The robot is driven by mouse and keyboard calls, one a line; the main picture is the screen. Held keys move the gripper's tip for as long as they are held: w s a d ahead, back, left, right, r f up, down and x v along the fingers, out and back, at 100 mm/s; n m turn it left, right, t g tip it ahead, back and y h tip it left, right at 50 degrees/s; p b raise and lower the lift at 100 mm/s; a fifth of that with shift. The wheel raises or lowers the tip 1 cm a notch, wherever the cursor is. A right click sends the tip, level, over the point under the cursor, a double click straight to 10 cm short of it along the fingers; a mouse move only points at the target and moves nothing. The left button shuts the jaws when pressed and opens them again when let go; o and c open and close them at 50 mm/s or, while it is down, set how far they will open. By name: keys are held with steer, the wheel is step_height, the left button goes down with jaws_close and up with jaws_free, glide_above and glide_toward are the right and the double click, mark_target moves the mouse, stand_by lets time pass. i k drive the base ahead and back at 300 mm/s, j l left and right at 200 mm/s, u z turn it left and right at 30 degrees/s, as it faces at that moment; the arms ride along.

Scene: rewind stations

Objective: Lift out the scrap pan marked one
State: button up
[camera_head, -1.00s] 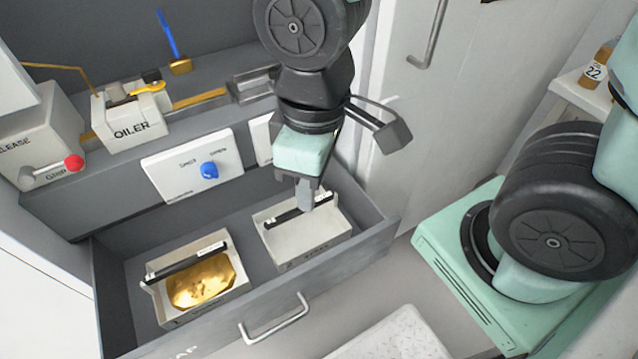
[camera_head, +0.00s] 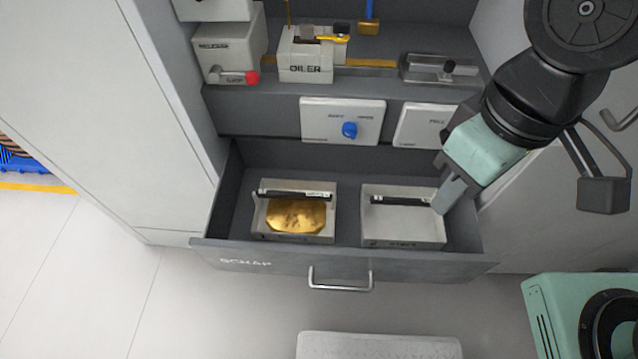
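The open scrap drawer (camera_head: 246,261) holds two grey pans side by side, each with a black bar handle. The left pan (camera_head: 262,223) contains a gold-coloured scrap piece (camera_head: 296,215). The right pan (camera_head: 405,226) looks empty. The small marks on the pan fronts are too small to read surely, so I cannot tell which is marked one. My gripper (camera_head: 447,197) points down-left at the right end of the right pan, overlapping its edge in the picture. I cannot tell whether it touches. No pan is in it. Its finger gap is not clear.
The drawer handle (camera_head: 340,288) sticks out in front. Free floor lies at left, a pale textured platform (camera_head: 380,346) below.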

mark_target(304, 211)
steer(key=k+j, duration=0.2)
steer(key=j, duration=0.2)
steer(key=k+j+z, duration=0.1)
steer(key=k+j, duration=0.15)
steer(key=j, duration=0.15)
steer(key=z, duration=3.4)
steer(key=u, duration=3.75)
